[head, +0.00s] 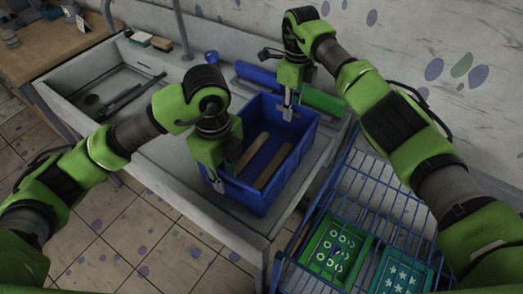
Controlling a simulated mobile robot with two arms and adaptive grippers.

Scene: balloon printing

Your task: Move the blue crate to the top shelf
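The blue crate (262,197) stands upright on the grey sink counter in the middle of the head view, with two brown strips inside. My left gripper (216,184) points down at the crate's left wall, by its near left corner. My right gripper (289,112) points down at the crate's far rim, near the far right corner. Both are at or very near the rim, but I cannot tell whether their fingers are shut on it. A blue wire rack (352,152) stands at the lower right; its upper level shows partly behind my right arm.
A green tray with white rings (335,252) and a teal tray with white flowers (403,272) lie in the rack. The sink basin (105,88) is left of the crate. A blue panel (257,75) and a green panel (322,101) lean at the wall behind it.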

